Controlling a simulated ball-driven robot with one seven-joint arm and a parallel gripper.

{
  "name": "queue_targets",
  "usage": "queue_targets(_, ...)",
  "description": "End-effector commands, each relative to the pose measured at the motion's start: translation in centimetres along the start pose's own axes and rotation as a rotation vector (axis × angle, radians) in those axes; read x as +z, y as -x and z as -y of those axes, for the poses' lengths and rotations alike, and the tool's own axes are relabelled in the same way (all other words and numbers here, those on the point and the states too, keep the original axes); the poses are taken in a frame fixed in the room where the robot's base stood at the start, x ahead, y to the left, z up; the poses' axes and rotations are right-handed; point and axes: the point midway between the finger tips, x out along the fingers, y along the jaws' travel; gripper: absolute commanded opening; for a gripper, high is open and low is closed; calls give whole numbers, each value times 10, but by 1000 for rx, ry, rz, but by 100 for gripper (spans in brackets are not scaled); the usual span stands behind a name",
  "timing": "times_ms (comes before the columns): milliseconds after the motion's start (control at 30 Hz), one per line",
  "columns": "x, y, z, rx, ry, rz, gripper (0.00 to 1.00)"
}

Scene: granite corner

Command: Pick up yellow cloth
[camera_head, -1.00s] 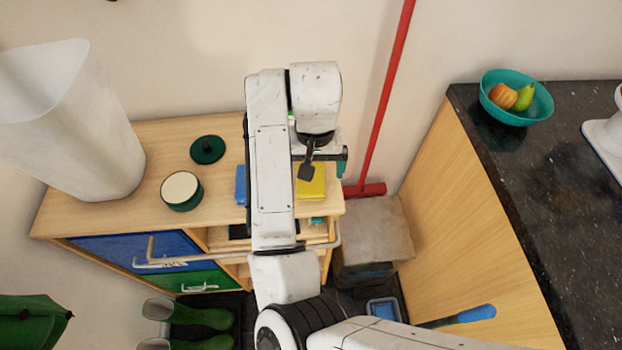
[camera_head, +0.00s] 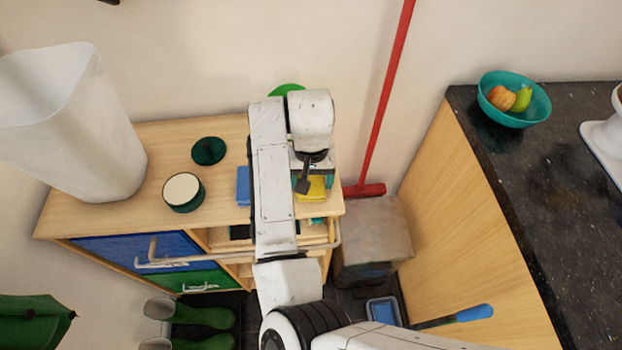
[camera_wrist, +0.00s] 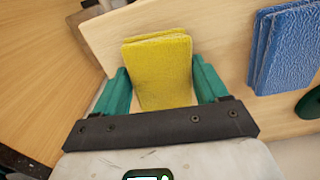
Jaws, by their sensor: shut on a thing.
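The yellow cloth (camera_wrist: 163,75) is a folded pad with a rough surface. In the wrist view it lies between the two teal fingers of my gripper (camera_wrist: 162,88), which is shut on it at its sides. In the head view the yellow cloth (camera_head: 312,188) shows only in part at the right end of the wooden cabinet top, with my arm and gripper (camera_head: 312,183) over it. I cannot tell whether the cloth still touches the wood.
A blue cloth (camera_wrist: 285,48) lies beside the yellow one. A green-sided round tin (camera_head: 183,192), a dark green lid (camera_head: 208,151) and a tall white bin (camera_head: 75,125) stand on the cabinet top (camera_head: 130,212). A red broom (camera_head: 375,120) leans against the wall to the right.

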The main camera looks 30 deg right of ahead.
Motion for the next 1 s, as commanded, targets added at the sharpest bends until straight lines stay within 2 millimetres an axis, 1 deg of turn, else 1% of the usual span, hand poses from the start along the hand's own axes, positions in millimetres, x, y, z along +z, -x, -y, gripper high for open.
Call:
queue_targets(33,0,0,0,0,0,0,64)
queue_targets(200,0,0,0,0,0,0,47)
queue_targets(267,0,0,0,0,0,0,43)
queue_targets(500,0,1,0,0,0,0,43)
queue_targets(667,-1,7,0,-1,0,-2,42)
queue_targets(700,-1,10,0,-1,0,-2,36)
queue_targets(767,-1,17,0,-1,-1,-3,36)
queue_targets(867,0,32,0,-2,0,-4,36)
queue_targets(967,15,49,-1,0,2,-5,36)
queue_targets(1000,22,61,0,-4,2,-5,36)
